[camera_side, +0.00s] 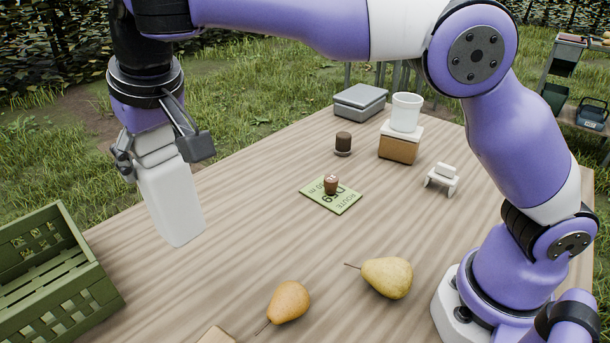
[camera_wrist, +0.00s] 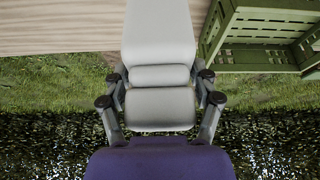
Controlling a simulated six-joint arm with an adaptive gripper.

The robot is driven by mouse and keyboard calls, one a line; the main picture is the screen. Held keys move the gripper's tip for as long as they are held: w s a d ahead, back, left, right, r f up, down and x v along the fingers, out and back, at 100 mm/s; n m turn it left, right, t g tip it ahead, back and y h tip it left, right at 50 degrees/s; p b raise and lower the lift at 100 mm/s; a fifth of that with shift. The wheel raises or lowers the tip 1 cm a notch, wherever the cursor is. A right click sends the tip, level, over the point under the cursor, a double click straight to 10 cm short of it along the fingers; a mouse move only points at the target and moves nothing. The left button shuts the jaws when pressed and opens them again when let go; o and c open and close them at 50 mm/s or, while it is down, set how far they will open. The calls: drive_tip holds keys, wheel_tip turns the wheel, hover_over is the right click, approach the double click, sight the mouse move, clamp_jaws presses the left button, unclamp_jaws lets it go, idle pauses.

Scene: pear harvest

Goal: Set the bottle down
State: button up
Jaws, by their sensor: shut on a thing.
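The bottle (camera_side: 172,205) is a pale, smooth, block-like shape with rounded edges. In the side view it hangs, slightly tilted, below my gripper (camera_side: 146,158) at the left part of the table (camera_side: 245,215). My gripper is shut on its upper part. I cannot tell for sure whether the bottle's lower end touches the tabletop. In the wrist view the bottle (camera_wrist: 160,35) reaches away from my gripper (camera_wrist: 161,88) toward the top of the picture, over the table edge.
A green slatted crate (camera_side: 90,275) stands left of the bottle. An orange pear (camera_side: 289,301) and a yellow-green pear (camera_side: 388,277) lie at the front. The middle is largely clear.

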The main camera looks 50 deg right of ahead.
sight(163, 208)
drive_tip(key=shift+w+a+f, duration=0.25)
drive_tip(key=shift+w+f, duration=0.3)
drive_tip(key=shift+w, duration=0.25)
drive_tip(key=shift+w+f, duration=0.25)
drive_tip(key=shift+f, duration=3.9)
drive_tip(key=shift+f, duration=0.15)
drive_tip(key=o, duration=1.4)
drive_tip(key=shift+s, duration=0.1)
drive_tip(key=shift+o, duration=0.2)
